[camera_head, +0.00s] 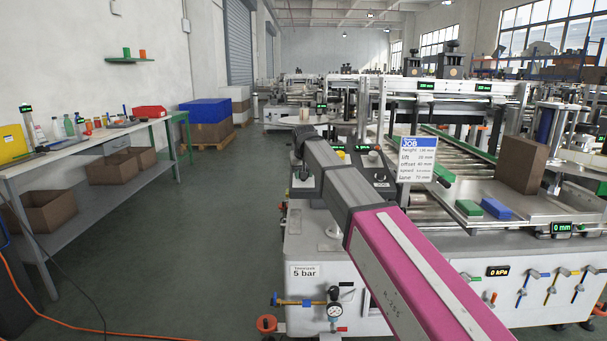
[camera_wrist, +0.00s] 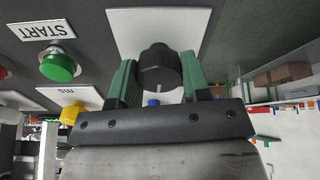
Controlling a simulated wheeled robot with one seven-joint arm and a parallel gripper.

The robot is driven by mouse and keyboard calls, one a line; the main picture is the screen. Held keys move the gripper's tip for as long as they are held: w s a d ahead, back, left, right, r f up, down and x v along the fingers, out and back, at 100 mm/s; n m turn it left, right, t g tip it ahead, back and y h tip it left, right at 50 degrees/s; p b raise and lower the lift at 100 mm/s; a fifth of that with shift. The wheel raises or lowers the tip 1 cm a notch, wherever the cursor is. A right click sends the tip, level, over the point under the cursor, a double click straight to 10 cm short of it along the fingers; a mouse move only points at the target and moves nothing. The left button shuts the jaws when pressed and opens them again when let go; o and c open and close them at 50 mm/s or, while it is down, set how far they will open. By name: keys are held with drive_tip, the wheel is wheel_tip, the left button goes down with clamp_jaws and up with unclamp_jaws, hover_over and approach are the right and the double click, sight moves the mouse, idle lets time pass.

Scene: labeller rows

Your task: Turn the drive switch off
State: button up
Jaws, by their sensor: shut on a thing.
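A black round switch knob (camera_wrist: 159,68) with a short white mark stands out from a white plate (camera_wrist: 190,25) on a dark panel, in the wrist view. No label naming it as the drive switch is readable. My gripper (camera_wrist: 160,78) has its green fingers on either side of the knob and is shut on it. The mark on the knob points toward the bottom of the wrist picture. In the head view my own grey and pink arm hides the gripper and the knob.
A green START button (camera_wrist: 60,66) and a yellow knob (camera_wrist: 71,112) sit left of the switch in the wrist view. In the head view, a JOB card (camera_head: 416,160) stands by the conveyor, where a brown box (camera_head: 522,165) rests. The aisle on the left is clear.

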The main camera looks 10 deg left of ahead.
drive_tip(key=n, duration=0.5)
drive_tip(key=shift+n, duration=0.4)
drive_tip(key=shift+a+n+g+y, duration=0.1)
drive_tip(key=shift+n+g+y, duration=0.2)
drive_tip(key=shift+n, duration=1.8)
drive_tip(key=o, duration=0.9)
drive_tip(key=shift+o, duration=0.2)
drive_tip(key=v, duration=1)
drive_tip(key=shift+s+r, duration=0.15)
drive_tip(key=shift+r, duration=0.2)
